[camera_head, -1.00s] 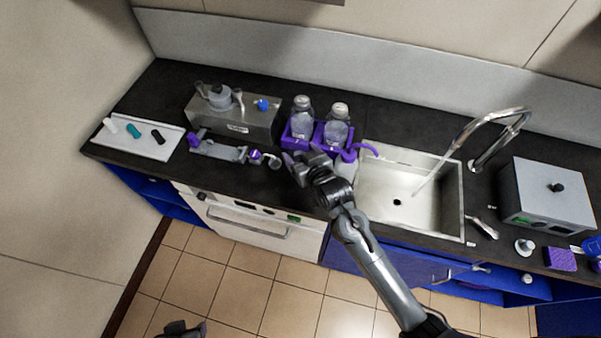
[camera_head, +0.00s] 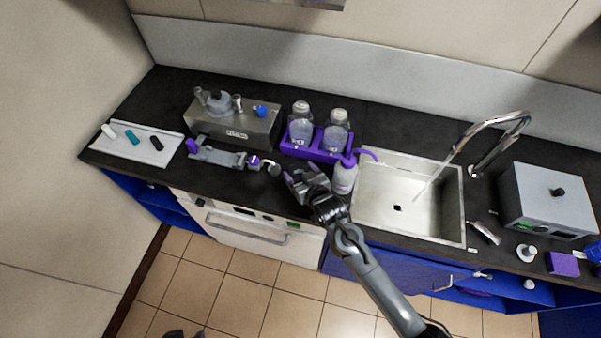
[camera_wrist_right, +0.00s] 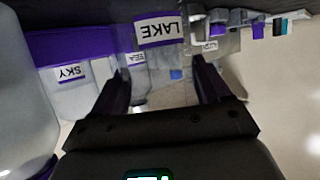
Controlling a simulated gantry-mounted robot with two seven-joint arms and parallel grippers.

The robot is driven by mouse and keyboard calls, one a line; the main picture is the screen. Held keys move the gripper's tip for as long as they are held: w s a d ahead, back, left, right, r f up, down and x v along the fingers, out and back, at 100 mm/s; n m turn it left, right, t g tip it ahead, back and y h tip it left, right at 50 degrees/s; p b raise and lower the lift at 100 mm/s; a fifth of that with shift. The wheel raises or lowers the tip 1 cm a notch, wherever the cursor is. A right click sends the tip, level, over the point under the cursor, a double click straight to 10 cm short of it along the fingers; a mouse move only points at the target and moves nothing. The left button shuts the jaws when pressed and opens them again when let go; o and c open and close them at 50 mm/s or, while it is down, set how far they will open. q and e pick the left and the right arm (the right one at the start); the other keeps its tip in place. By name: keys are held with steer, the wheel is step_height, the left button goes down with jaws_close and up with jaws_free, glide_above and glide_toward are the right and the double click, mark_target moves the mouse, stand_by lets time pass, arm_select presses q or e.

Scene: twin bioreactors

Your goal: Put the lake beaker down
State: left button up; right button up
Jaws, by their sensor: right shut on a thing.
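The lake beaker (camera_wrist_right: 158,30) shows in the right wrist view as a clear vessel with a purple-edged LAKE label, upside down in the picture. My right gripper (camera_wrist_right: 160,90) is shut on it, one dark finger on each side. In the head view my right gripper (camera_head: 300,176) is over the front of the dark counter, just in front of the purple bottle rack. The beaker is hard to make out there, and I cannot tell whether its base touches the counter. Only a dark bit of my left gripper (camera_head: 184,334) shows at the bottom edge.
The purple rack (camera_head: 318,153) holds two clear bottles. A wash bottle (camera_head: 344,178) stands close right of my right gripper, beside the sink (camera_head: 425,207). A grey stand (camera_head: 220,156) lies left, before a metal box (camera_head: 235,127). A white tray (camera_head: 125,147) is far left.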

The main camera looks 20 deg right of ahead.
steer(key=shift+f, duration=0.15)
steer(key=o, duration=1.1)
steer(key=shift+c, duration=0.2)
steer(key=shift+r, duration=0.2)
steer(key=s+d+g, duration=0.1)
steer(key=s+g, duration=0.2)
steer(key=s, duration=0.7)
steer(key=s+d+r+g, duration=0.1)
steer(key=s+g, duration=0.2)
steer(key=s, duration=0.8)
steer(key=s+d+r+n+g+p, duration=0.1)
steer(key=s+g, duration=0.2)
steer(key=s, duration=0.8)
steer(key=shift+d+r+g+h, duration=0.25)
steer(key=shift+d+g+h, duration=0.15)
